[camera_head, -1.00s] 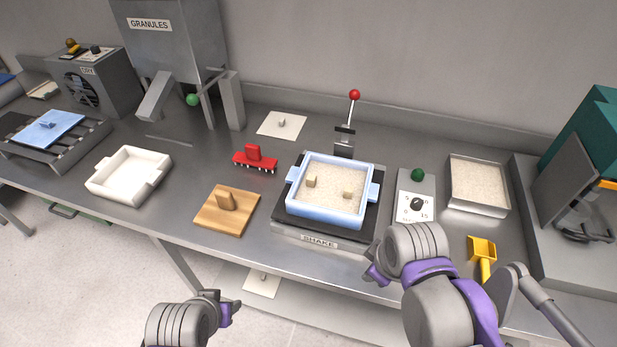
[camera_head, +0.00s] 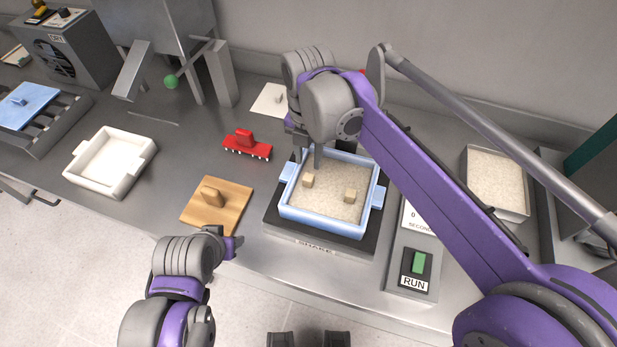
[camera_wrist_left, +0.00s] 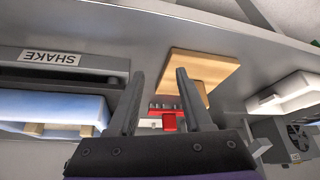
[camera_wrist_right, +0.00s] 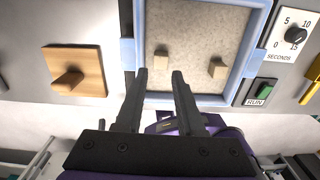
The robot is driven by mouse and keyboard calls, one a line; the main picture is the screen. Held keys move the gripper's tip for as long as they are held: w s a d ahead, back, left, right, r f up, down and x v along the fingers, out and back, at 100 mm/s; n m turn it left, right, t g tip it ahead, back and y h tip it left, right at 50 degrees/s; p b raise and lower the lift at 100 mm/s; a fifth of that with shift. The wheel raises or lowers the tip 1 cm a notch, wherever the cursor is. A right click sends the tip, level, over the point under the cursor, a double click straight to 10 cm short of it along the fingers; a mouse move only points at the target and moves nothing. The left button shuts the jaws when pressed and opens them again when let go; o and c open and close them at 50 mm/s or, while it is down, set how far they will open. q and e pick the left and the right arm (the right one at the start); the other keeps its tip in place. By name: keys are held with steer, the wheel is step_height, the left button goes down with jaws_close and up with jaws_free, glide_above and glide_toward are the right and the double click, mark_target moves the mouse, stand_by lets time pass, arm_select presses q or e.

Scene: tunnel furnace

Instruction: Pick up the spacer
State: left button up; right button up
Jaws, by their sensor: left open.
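Two small tan blocks, which look like the spacers, stand in the granules of the light-blue tray (camera_head: 329,228). The left block (camera_head: 307,181) is just below my right gripper (camera_head: 308,158), which hangs over the tray's back left part, open and empty. In the right wrist view this block (camera_wrist_right: 161,60) shows just beyond and between the fingertips, apart from them. The right block (camera_head: 350,196) is clear of the fingers.
The tray sits on the black shaker plate (camera_head: 270,220). A wooden board with a handle (camera_head: 228,216), a red toothed tool (camera_head: 247,146) and a white tray (camera_head: 134,158) stand to the left. A green RUN switch (camera_head: 418,263) and a granule bin (camera_head: 497,181) are to the right.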

mark_target(308, 177)
step_height(308, 177, down, 7)
steer(key=shift+s+r, duration=0.1)
steer(key=shift+r, duration=0.1)
stand_by(0.3)
jaws_close()
